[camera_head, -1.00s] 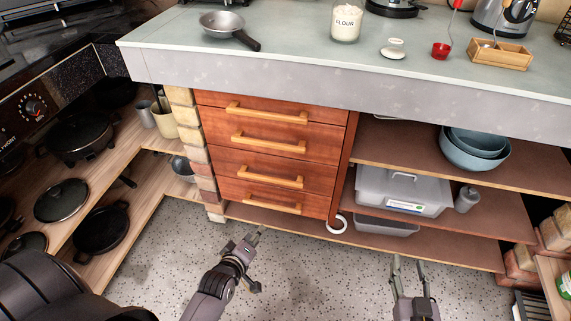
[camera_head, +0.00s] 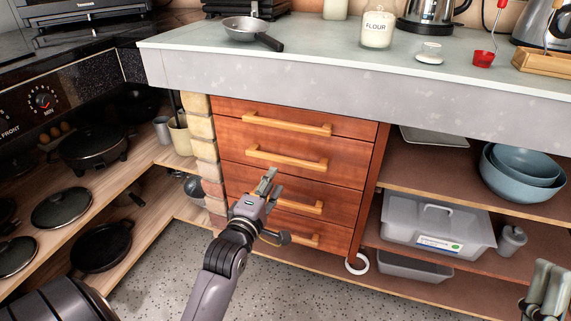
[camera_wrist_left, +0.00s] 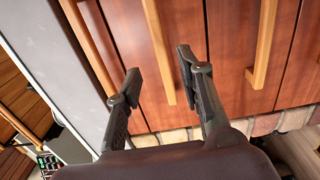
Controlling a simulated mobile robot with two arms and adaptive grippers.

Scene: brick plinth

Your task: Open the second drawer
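The wooden chest has several red-brown drawers, all closed, each with a light wooden bar handle. The second drawer (camera_head: 340,163) from the top has its handle (camera_head: 286,158) just above my left gripper (camera_head: 268,182). In the left wrist view, my left gripper (camera_wrist_left: 158,68) is open and empty. The second handle (camera_wrist_left: 158,45) shows between its two fingers, with the top drawer's handle (camera_wrist_left: 90,45) to the left and the third handle (camera_wrist_left: 262,45) to the right. I cannot tell whether the fingertips reach around the handle. My right gripper (camera_head: 546,285) is open at the lower right edge.
A counter (camera_head: 330,85) overhangs the drawers, with a pan (camera_head: 245,28) and flour jar (camera_head: 377,30) on it. A brick pillar (camera_head: 203,150) stands left of the drawers. The floor in front is clear.

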